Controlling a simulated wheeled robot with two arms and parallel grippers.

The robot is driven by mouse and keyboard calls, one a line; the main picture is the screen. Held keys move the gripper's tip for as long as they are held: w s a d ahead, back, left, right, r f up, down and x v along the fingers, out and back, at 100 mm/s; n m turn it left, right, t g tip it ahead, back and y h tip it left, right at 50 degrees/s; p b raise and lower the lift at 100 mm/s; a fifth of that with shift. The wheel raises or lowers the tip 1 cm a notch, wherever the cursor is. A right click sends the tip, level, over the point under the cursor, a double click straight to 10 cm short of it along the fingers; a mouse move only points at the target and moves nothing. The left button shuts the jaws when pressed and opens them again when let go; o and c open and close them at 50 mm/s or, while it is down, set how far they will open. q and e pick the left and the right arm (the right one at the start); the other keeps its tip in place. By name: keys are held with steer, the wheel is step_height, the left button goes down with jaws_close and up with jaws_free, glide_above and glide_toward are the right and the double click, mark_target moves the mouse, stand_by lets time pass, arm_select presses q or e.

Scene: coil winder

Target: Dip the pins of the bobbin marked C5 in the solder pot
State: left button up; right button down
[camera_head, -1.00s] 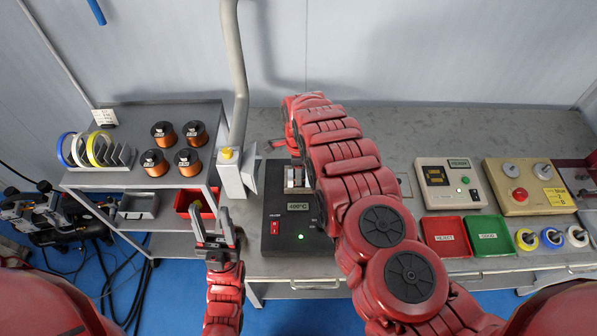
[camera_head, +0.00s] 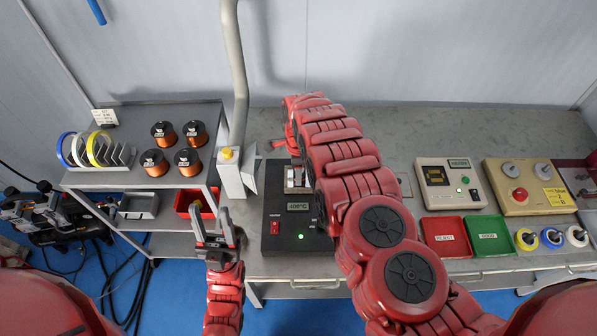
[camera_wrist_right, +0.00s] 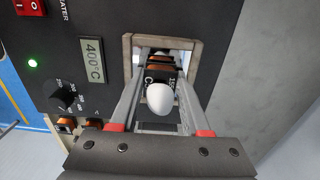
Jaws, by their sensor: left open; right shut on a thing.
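The solder pot (camera_head: 278,215) is a dark box on the bench with a lit display, a red switch and a green light. Its framed opening (camera_wrist_right: 128,50) shows in the right wrist view. My right gripper (camera_wrist_right: 160,66) is shut on a bobbin (camera_wrist_right: 160,76) with copper-coloured winding and a black label showing a C; the rest of the mark is unclear. The bobbin is over or in the opening; its pins and any contact with solder are hidden. A white rounded piece (camera_wrist_right: 160,98) lies between the fingers. My left gripper (camera_head: 216,240) is open and empty, left of the pot.
Several copper wire spools (camera_head: 187,160) and a tape rack (camera_head: 108,152) stand on the left shelf unit. A grey post (camera_head: 238,90) rises beside the pot. Red (camera_head: 446,237) and green (camera_head: 488,236) trays and a tester (camera_head: 450,182) are at the right.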

stand_by(0.5)
steer(key=shift+r+p, duration=1.55)
steer(key=shift+r, duration=1.25)
